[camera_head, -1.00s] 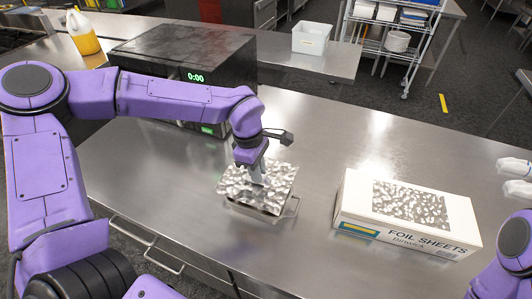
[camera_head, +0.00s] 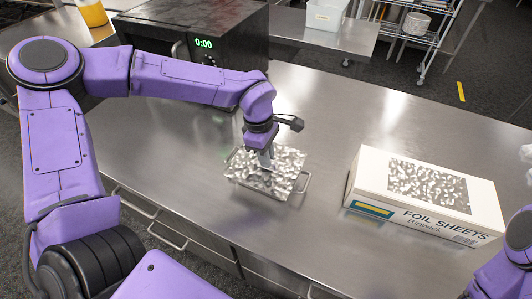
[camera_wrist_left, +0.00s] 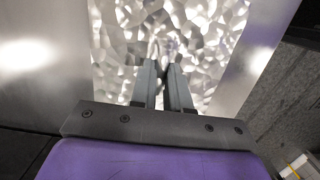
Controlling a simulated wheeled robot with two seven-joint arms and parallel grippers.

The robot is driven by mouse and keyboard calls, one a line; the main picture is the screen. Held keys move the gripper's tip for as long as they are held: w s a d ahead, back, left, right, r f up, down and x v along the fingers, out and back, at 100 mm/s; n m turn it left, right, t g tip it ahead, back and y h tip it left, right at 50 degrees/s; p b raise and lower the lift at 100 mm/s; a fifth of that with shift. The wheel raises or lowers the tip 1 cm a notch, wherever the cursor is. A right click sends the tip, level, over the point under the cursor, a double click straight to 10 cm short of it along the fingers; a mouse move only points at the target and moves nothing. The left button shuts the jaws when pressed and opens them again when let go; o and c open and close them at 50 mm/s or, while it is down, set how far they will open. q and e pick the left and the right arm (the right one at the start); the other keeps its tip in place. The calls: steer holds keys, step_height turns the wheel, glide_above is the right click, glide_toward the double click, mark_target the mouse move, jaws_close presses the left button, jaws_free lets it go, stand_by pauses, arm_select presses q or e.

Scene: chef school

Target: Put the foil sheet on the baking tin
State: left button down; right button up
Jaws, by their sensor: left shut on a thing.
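The crinkled silver foil sheet (camera_head: 285,165) lies on top of the baking tin (camera_head: 304,186) on the steel counter and hides most of it. Only the tin's wire-like handles and a bit of rim show at the sides. My left gripper (camera_head: 267,165) points down and is shut on the foil sheet near its middle. In the left wrist view, the foil sheet (camera_wrist_left: 205,40) spreads out beyond the fingers (camera_wrist_left: 163,70).
A white foil sheets box (camera_head: 425,195) stands to the right on the counter, with foil visible in its top. A dark oven (camera_head: 190,45) with a green display stands behind my left arm. The counter between tin and box is clear.

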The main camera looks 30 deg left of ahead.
arm_select(q)
steer(key=shift+d+p, duration=0.15)
steer(key=shift+p, duration=0.5)
stand_by(0.8)
steer(key=shift+f, duration=0.4)
stand_by(0.5)
steer(key=shift+f+p, duration=0.1)
steer(key=shift+p, duration=0.35)
stand_by(0.4)
steer(key=c, duration=1)
jaws_free()
